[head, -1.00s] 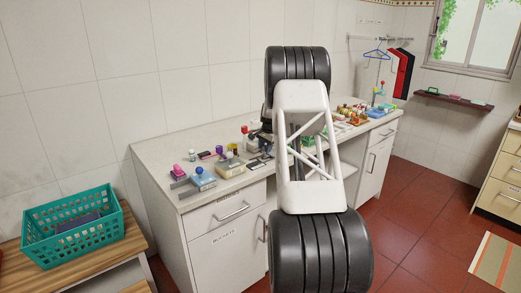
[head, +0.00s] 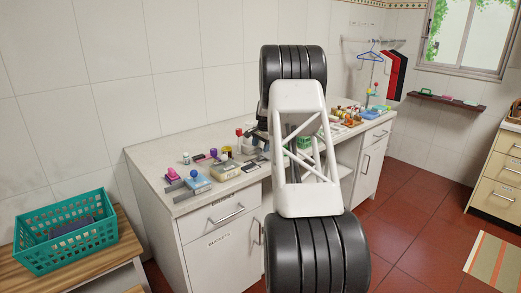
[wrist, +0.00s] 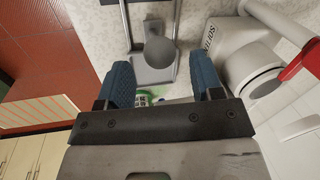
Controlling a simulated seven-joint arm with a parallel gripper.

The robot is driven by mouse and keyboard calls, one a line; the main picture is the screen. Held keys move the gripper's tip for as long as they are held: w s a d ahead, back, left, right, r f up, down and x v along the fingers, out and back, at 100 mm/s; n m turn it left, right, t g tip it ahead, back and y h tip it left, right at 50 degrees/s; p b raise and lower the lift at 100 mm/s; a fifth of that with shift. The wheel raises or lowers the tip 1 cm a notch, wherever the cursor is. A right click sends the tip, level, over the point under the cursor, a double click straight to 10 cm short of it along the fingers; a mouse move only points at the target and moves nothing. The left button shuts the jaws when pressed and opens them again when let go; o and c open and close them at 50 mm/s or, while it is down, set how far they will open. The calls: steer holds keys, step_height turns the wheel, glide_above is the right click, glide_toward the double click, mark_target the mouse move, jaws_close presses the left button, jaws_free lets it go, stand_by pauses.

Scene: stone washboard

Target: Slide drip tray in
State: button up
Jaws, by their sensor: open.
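In the wrist view a grey tray-like piece (wrist: 152,74) with a round grey knob (wrist: 160,51) sits between two rails on the speckled counter; it looks like the drip tray, though I cannot be sure. My gripper (wrist: 162,68) is open, with its blue fingers to the left and right of the knob's line and nothing visibly held. The knob lies just beyond the fingertips, apart from them. I cannot tell how far in the tray is. In the head view my arm hides most of this area.
A white appliance with a round spout (wrist: 252,72) and a red part (wrist: 299,62) stands close to the right finger. A teal basket (head: 65,250) is at the left.

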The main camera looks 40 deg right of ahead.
steer(key=shift+s+d+r, duration=0.1)
steer(key=shift+s+r, duration=0.1)
steer(key=shift+r, duration=0.7)
steer(key=shift+s+a+r, duration=0.1)
steer(key=shift+s+r, duration=0.05)
steer(key=shift+r, duration=0.8)
steer(key=shift+s+d+r, duration=0.1)
steer(key=shift+s+r, duration=0.1)
steer(key=shift+r, duration=0.7)
